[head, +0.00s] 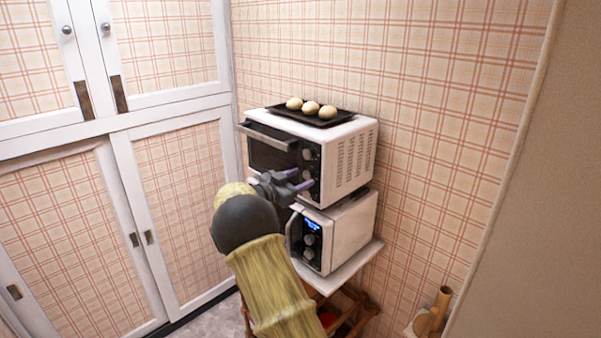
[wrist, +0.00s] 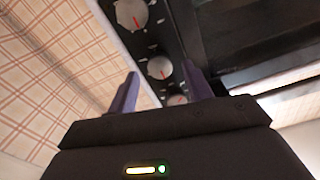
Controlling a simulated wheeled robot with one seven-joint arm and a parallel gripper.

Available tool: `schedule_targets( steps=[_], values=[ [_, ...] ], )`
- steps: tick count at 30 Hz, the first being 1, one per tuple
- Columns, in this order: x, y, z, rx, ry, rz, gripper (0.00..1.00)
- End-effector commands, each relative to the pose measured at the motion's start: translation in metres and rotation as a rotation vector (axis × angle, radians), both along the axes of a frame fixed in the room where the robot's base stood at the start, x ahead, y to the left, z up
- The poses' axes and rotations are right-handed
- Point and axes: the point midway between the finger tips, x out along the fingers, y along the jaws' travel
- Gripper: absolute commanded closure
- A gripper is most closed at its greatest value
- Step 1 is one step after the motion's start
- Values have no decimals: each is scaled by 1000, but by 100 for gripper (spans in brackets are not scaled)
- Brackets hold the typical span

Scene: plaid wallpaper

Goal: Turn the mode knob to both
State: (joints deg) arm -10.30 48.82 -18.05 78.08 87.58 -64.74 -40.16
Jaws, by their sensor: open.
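The white toaster oven (head: 345,155) stands on top of a microwave, with a dark control panel at the right of its front. The wrist view shows three round silver knobs with red marks in a row: a large near one (wrist: 131,14), a middle one (wrist: 159,68) and a far one (wrist: 177,100). Their labels are too small to read, so I cannot tell which is the mode knob. My gripper (head: 300,180) is open in front of the panel. In the wrist view its fingers (wrist: 162,90) lie either side of the middle and far knobs; contact is not clear.
A black tray (head: 274,111) with three round buns lies on the oven's top. The white microwave (head: 345,228) below stands on a small cart shelf (head: 350,268). White cabinets (head: 118,140) are at the left, and a wooden object (head: 432,315) is at the lower right.

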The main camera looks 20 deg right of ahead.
Motion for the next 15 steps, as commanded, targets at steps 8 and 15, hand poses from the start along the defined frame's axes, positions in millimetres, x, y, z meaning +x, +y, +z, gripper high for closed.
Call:
schedule_targets(
  steps=[8, 15],
  values=[
    [4, -11, 0, 0, -1, 1, 50],
    [4, -10, 0, 0, -1, 1, 69]
  ],
)
